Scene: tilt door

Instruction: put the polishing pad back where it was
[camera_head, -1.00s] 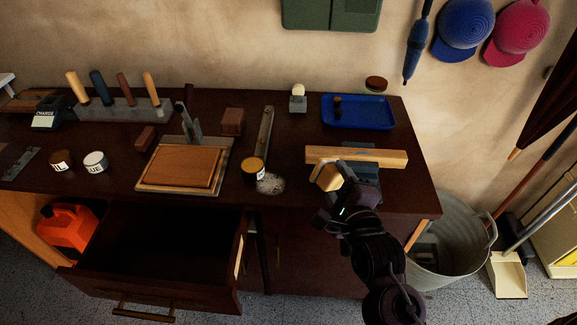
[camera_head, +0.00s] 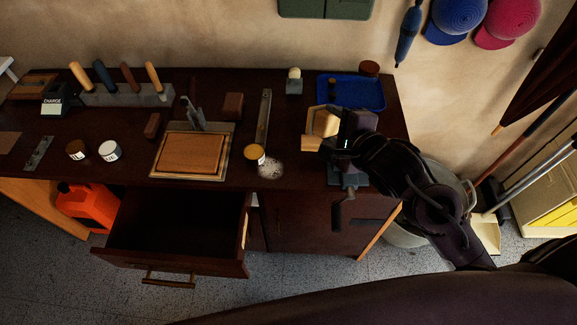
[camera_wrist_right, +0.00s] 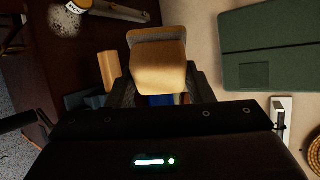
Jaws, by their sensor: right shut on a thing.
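My right gripper (camera_head: 341,125) is shut on a tan wooden block with a grey layer on one face, which looks like the polishing pad (camera_head: 318,121). It is held over the right part of the dark workbench (camera_head: 225,90), in front of the blue tray (camera_head: 365,92). In the right wrist view the pad (camera_wrist_right: 158,66) sits between the two fingers (camera_wrist_right: 162,90), its grey layer at the far edge. From these views I cannot tell its exact height above the bench. My left gripper is not in view.
A yellow-lidded jar (camera_head: 254,153), white powder patch (camera_head: 270,169), metal file (camera_head: 263,118) and small grey stand (camera_head: 294,84) are nearby. The drawer (camera_head: 175,225) is open.

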